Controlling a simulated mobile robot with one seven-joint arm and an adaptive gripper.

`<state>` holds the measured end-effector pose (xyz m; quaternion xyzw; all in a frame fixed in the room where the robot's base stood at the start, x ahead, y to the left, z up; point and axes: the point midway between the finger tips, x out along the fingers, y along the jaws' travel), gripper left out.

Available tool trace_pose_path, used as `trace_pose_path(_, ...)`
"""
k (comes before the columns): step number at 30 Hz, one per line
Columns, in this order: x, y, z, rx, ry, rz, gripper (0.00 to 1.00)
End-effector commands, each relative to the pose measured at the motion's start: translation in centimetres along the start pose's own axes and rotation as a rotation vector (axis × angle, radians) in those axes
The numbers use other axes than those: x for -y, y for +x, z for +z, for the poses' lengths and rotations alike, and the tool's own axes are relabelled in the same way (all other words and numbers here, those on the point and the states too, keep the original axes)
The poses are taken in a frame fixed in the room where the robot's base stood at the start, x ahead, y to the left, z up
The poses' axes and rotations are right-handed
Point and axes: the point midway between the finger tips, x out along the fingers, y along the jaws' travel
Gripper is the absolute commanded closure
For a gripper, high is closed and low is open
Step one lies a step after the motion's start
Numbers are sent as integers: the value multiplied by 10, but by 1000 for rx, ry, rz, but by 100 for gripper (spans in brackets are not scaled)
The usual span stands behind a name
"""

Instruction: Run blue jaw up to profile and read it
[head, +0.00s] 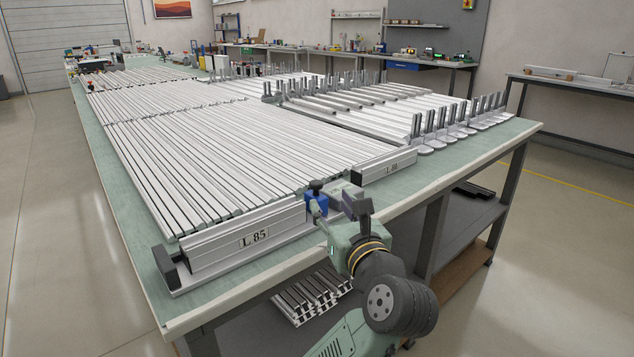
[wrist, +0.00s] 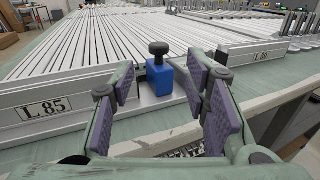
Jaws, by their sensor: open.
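The blue jaw (head: 317,204), a small block with a black knob on top, stands at the right end of the silver rail marked L 85 (head: 225,243). In the wrist view, the blue jaw (wrist: 160,80) shows ahead between my fingers, beyond their tips. My gripper (head: 338,210) is open and empty, with purple pads facing the jaw's two sides. I cannot tell whether any pad touches it. Many long silver profiles (head: 180,145) lie side by side behind the rail. Whether one touches the jaw is hidden.
A second rail, marked L 80 (head: 388,167), lies to the right. Upright metal brackets (head: 455,125) stand in rows along the right side. The green tabletop (head: 455,172) is bare along its right front edge. A lower shelf (head: 465,222) holds more profiles.

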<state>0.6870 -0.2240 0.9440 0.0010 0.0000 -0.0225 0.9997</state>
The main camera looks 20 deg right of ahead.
Motion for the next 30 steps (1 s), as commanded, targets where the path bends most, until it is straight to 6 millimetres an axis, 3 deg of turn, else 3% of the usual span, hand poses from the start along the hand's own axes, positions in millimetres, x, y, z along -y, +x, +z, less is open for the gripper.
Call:
trace_pose_path(12, -1, 71, 1, -3, 2, 3, 58)
trace_pose_path(18, -1, 97, 1, -2, 1, 2, 58)
trace_pose_path(30, -1, 106, 0, 0, -1, 0, 58)
